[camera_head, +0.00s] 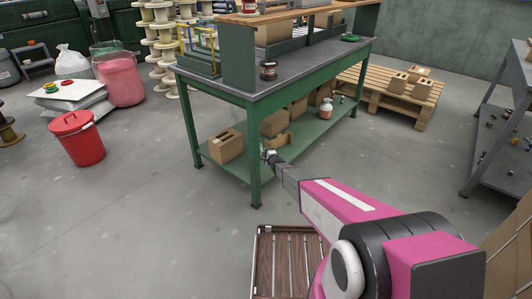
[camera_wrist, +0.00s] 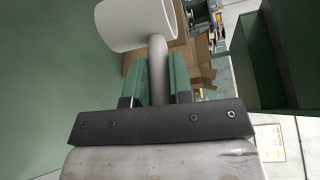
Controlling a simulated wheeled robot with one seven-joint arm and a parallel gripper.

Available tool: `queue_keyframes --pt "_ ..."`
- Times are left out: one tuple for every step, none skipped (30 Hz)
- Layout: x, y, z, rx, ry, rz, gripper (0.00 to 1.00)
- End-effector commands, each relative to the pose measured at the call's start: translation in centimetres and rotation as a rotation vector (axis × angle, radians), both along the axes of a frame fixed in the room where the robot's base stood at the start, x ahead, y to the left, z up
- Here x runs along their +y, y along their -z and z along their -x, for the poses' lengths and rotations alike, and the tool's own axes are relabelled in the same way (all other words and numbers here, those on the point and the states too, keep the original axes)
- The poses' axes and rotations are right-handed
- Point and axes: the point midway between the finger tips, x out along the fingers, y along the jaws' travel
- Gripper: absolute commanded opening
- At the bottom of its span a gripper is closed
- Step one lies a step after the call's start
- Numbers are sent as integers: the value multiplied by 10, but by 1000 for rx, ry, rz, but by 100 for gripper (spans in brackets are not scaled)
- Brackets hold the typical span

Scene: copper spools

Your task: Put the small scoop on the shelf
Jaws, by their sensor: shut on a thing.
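The small scoop (camera_wrist: 136,24) has a pale cup and a grey rod-like handle (camera_wrist: 158,70). In the wrist view my gripper (camera_wrist: 155,82) is shut on the handle, with one finger on each side and the cup beyond the fingertips. In the head view my gripper (camera_head: 270,156) is small, beside the near leg of the green workbench (camera_head: 255,98). The scoop is too small to make out clearly there. The bench has a green lower shelf (camera_head: 232,183) and a wooden upper shelf (camera_head: 290,13). I cannot tell whether the scoop touches anything.
Cardboard boxes (camera_head: 226,146) and a white bottle (camera_head: 326,108) stand on the lower shelf. A copper spool (camera_head: 268,70) stands on the worktop. A slatted wooden crate (camera_head: 276,262) lies below my arm. A red bin (camera_head: 78,138) stands left, with open floor between.

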Motion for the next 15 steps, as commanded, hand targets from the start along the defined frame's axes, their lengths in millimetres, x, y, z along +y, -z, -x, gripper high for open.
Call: queue_keyframes --pt "0 2 0 -1 0 0 0" --pt "0 3 -1 0 0 -1 0" --pt "0 5 -1 0 0 -1 0" --pt "0 7 -1 0 0 -1 0" --pt "0 9 -1 0 0 -1 0" --pt "0 12 -1 0 1 -1 0" --pt "0 15 -1 0 1 -2 0" --pt "0 18 -1 0 1 -2 0" --pt "0 22 -1 1 1 -2 0" --pt "0 25 -1 1 1 -2 0" --pt "0 28 -1 1 1 -2 0" --pt "0 32 -1 1 1 -1 0" --pt "0 35 -1 1 1 0 0" --pt "0 38 -1 2 2 0 0" --pt "0 42 -1 2 2 0 0"
